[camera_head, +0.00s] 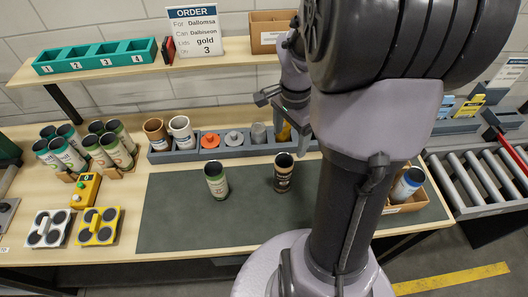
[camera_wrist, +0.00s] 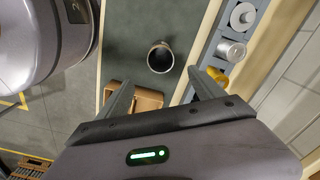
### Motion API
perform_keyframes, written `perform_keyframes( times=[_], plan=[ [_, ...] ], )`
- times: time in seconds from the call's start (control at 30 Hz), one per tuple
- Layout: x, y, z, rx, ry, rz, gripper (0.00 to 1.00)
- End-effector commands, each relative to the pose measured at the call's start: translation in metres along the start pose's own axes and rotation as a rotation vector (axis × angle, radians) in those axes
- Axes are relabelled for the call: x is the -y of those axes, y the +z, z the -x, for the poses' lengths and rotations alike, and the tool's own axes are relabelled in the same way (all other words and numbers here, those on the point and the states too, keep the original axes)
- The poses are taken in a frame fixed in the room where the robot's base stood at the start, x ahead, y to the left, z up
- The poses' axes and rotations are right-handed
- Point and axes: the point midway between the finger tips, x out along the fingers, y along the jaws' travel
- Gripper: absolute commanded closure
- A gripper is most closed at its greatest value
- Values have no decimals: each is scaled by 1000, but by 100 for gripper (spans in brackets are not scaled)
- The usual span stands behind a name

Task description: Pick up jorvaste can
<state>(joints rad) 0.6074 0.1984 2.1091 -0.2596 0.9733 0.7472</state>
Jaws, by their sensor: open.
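Two open-topped cans stand upright on the dark mat (camera_head: 250,222): a green one (camera_head: 216,181) and a black one with a brown band (camera_head: 284,173). I cannot read the name jorvaste on either. In the wrist view one open can (camera_wrist: 160,58) stands on the mat, with its dark inside visible. My gripper (camera_wrist: 161,92) is open and empty, its fingers spread on either side below that can in the picture. In the head view my gripper (camera_head: 284,112) is above the lid tray, behind the black can, and partly hidden by my arm.
Several green cans (camera_head: 66,155) stand at the left. A grey tray (camera_head: 177,156) with lids and cups borders the mat's back. A cardboard box (camera_head: 408,197) with a can is at the right. An order sign (camera_head: 194,30) stands on the shelf. The mat's left side is clear.

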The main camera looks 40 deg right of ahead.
Motion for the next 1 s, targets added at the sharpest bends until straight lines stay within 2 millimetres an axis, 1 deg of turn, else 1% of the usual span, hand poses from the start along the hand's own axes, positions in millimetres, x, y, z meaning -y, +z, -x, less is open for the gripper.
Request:
perform_keyframes(
  times=[0.03,0.2,0.3,0.47,0.6,0.7,0.73,0.97,1.0],
  plan=[
    [-1,1,-20,3,5,1,23],
    [-1,2,-73,3,5,2,23],
    [-1,2,-95,2,3,3,23],
    [0,2,-112,2,2,3,23],
    [0,6,-143,2,2,4,23],
    [0,6,-157,2,2,3,23],
    [0,5,-159,1,1,4,23],
    [0,5,-159,0,-1,4,23],
    [0,5,-158,0,-1,4,30]
  ],
)
